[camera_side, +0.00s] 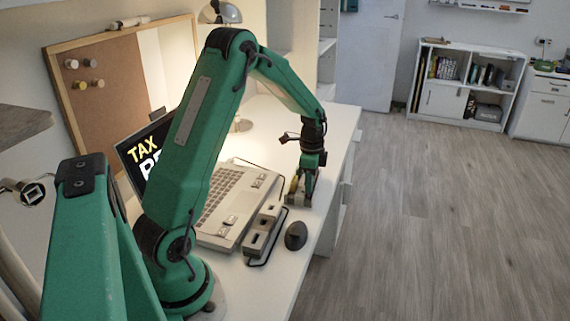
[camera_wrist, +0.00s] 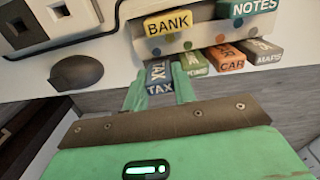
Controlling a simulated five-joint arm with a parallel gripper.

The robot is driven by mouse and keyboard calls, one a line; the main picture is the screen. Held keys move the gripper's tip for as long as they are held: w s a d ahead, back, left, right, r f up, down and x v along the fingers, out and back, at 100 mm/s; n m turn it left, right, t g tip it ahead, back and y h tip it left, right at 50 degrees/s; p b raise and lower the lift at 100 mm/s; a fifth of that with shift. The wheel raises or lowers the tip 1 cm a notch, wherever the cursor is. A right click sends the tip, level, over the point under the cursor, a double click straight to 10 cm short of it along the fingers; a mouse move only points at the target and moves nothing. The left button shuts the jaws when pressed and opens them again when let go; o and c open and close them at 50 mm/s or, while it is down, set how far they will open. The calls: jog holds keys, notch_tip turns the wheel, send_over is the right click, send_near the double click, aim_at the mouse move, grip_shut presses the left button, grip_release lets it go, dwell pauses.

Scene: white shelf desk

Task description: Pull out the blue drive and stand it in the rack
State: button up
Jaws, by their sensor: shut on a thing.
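The blue drive (camera_wrist: 160,76), labelled TAX, is between the two fingers of my gripper (camera_wrist: 160,90) in the wrist view. The gripper is shut on it. The drive is at the left end of a row with green (camera_wrist: 194,64), orange (camera_wrist: 227,58) and grey (camera_wrist: 262,51) drives. A pale rack (camera_wrist: 207,33) with coloured dots is just beyond this row; the yellow BANK drive (camera_wrist: 167,22) and teal NOTES drive (camera_wrist: 249,8) are at it. I cannot tell how deep the blue drive sits. In the side view my gripper (camera_side: 302,190) points down near the desk's right edge.
A beige keyboard (camera_side: 235,200) and a screen reading TAX (camera_side: 148,150) are on the left. The desk edge is close on the right.

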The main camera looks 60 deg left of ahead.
jog(key=shift+f, duration=0.55)
jog(key=o, duration=1.1)
jog(key=shift+r, duration=3.95)
